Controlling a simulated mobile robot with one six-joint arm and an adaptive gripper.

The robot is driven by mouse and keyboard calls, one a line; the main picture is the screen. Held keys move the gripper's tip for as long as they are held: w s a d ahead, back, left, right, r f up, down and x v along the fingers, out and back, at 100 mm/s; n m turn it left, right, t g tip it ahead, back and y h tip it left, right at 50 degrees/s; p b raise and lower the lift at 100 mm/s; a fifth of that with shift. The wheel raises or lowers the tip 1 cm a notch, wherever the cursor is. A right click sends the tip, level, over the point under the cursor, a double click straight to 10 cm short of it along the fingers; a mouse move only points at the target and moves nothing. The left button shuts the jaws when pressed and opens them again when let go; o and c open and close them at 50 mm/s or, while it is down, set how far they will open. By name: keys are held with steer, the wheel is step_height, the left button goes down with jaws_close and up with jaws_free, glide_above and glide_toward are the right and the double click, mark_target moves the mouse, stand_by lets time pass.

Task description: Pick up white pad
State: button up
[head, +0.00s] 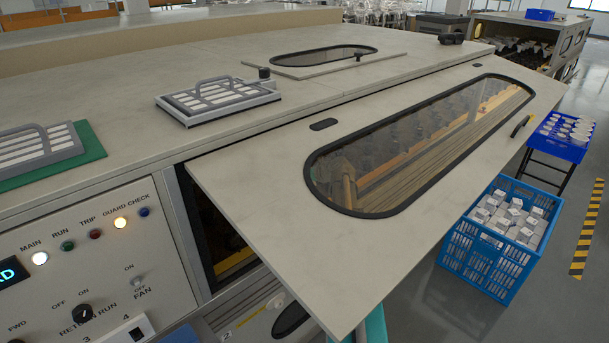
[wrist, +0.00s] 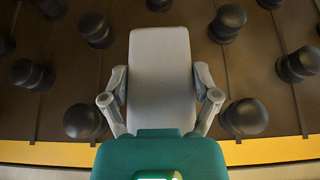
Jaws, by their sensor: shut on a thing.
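In the wrist view, the white pad (wrist: 161,62) is a pale, rounded rectangular block in the middle. My gripper (wrist: 160,82) is shut on it, with one grey finger along its left side and one along its right. The pad's near end meets the green body of the gripper in the picture, so that end is hidden. The pad is in front of a dark surface with black knobs; I cannot tell whether it touches that surface. The head view does not show the pad or my fingers, which are hidden under the large windowed lid.
Several black knobs (wrist: 246,117) stand around the pad, and a yellow strip (wrist: 262,151) runs along the near edge. In the head view, a large windowed lid (head: 260,205) juts over the bench front. A blue crate (head: 478,262) of white boxes stands on the floor at right.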

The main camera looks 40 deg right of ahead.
steer(key=shift+r+p, duration=3.3)
steer(key=shift+r, duration=0.4)
